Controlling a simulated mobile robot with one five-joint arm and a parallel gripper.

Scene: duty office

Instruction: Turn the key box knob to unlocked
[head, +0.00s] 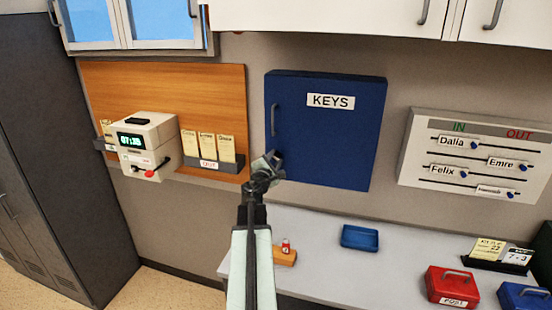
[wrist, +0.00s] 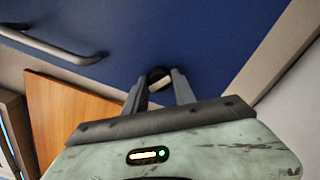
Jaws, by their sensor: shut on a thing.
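The blue key box (head: 335,125), labelled KEYS, hangs on the wall with its door closed. Its grey handle (head: 273,120) is on the left side of the door and also shows at upper left in the wrist view (wrist: 60,48). My gripper (head: 271,160) is at the lower left of the door, below the handle. In the head view my gripper hides the knob. I cannot tell which way the knob points.
A time clock (head: 148,145) and card racks (head: 215,163) are on the wooden board at left. An IN/OUT board (head: 475,155) hangs at right. The desk (head: 330,260) below holds a blue tray (head: 360,237), a red cash box (head: 452,287) and a small stamp (head: 285,247).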

